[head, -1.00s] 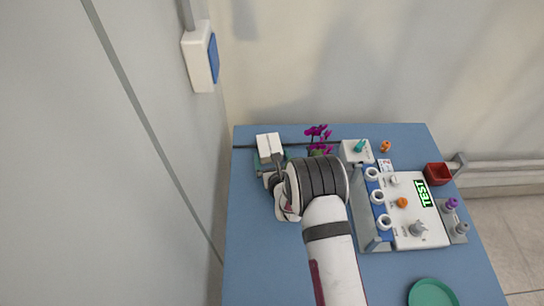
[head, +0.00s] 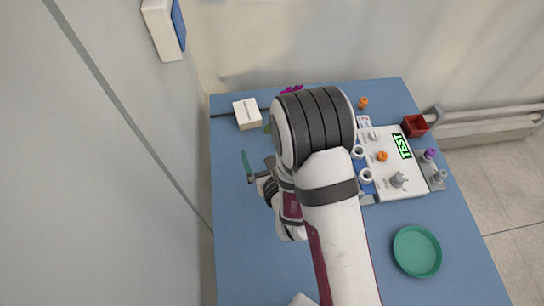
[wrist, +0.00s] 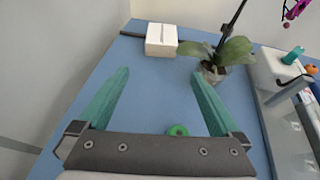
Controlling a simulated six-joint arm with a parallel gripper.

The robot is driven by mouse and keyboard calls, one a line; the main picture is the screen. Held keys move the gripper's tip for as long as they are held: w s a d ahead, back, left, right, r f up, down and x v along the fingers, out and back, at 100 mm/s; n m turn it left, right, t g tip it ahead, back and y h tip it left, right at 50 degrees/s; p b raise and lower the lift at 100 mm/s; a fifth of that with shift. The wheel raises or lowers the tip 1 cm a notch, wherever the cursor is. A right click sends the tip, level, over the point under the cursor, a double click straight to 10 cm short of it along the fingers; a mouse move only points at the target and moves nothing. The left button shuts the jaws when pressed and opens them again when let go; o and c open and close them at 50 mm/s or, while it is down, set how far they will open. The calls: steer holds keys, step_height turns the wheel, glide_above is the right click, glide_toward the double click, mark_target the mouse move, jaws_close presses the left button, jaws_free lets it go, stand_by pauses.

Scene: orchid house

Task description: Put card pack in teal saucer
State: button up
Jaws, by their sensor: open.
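The teal saucer (head: 417,251) lies empty near the table's right front in the head view; it is outside the wrist view. A small, flat white piece with coloured marks (head: 364,122), at the back of the grey-white panel, may be the card pack; it is too small to be sure. A white box with a dark line on top (head: 247,114) stands at the back left, also in the wrist view (wrist: 161,40). My gripper (wrist: 160,76) is open and empty, its teal fingers above the table, short of the white box. In the head view my arm partly hides the gripper (head: 258,166).
A potted orchid (wrist: 218,66) stands right of the white box. A panel with a green TEST display (head: 402,146) and white rings fills the right side. A red bin (head: 414,125) is at the back right. A green ring (wrist: 178,130) lies near my gripper. The left front is clear.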

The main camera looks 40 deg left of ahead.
steer(key=w+d+r+m+h, duration=0.5)
steer(key=w+d+m, duration=0.35)
steer(key=m, duration=0.55)
steer(key=s+d+r+m+h, duration=0.1)
steer(key=d+m, duration=0.4)
steer(key=s+d+r+m+g+h, duration=0.1)
steer(key=d+r+m, duration=0.1)
steer(key=d+m, duration=0.3)
steer(key=s+d+r+m+g+h, duration=0.1)
steer(key=d+m, duration=0.4)
steer(key=m, duration=0.1)
steer(key=shift+s+r+h, duration=0.25)
steer(key=shift+s+h, duration=0.05)
steer(key=shift+s, duration=0.05)
steer(key=s+d+r+m+g, duration=0.3)
steer(key=s+d+m, duration=0.1)
steer(key=s+m, duration=0.5)
steer(key=s+d+r+m+g, duration=0.3)
steer(key=s+d+r+m, duration=0.1)
steer(key=s+m, duration=0.6)
steer(key=d+m, duration=0.1)
steer(key=m, duration=0.2)
steer(key=shift+d, duration=0.1)
